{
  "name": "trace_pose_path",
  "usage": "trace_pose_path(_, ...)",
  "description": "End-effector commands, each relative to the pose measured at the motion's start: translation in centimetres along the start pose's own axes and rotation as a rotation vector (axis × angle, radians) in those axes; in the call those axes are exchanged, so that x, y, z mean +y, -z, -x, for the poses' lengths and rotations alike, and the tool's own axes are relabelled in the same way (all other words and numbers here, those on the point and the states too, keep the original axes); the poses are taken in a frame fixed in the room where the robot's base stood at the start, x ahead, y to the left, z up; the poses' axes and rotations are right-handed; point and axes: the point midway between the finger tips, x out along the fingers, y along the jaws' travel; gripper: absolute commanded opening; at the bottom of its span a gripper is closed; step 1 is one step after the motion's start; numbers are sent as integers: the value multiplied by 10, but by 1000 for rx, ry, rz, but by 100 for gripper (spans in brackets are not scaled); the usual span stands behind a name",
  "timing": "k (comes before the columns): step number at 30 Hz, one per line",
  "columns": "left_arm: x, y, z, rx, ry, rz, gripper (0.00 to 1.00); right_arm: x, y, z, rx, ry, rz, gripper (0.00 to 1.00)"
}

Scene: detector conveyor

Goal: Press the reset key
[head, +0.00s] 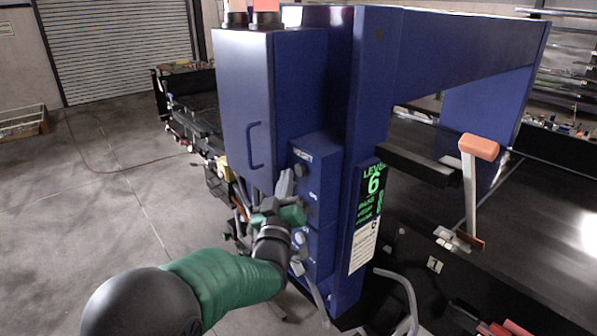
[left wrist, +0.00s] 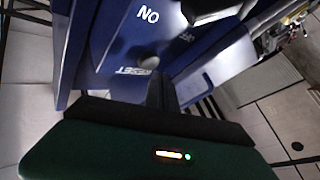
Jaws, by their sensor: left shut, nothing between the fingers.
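The reset key is a round grey button on the blue control box. It shows in the head view (head: 300,170) just below a white label, and in the left wrist view (left wrist: 148,62) beside the lettering RESET. My left gripper (head: 287,178) is shut and empty, its fingers pointing up along the front of the control box. Its tips are close to the reset key; I cannot tell whether they touch it. In the left wrist view the dark fingers (left wrist: 161,90) lie just below the key. My right gripper is in neither view.
The blue cabinet (head: 260,100) with a handle stands above and left of the control box. More knobs (head: 300,238) sit lower on the box. A green-lettered sign (head: 370,196) is to the right. An orange-topped lever (head: 478,147) stands by the black conveyor (head: 540,240).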

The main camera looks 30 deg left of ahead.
Motion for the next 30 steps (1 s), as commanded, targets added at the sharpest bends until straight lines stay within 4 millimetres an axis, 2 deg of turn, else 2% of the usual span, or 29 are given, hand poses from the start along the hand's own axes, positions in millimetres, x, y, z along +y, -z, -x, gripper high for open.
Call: trace_pose_path(30, 5, -2, -5, 0, 0, 0, 0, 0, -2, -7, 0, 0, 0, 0)
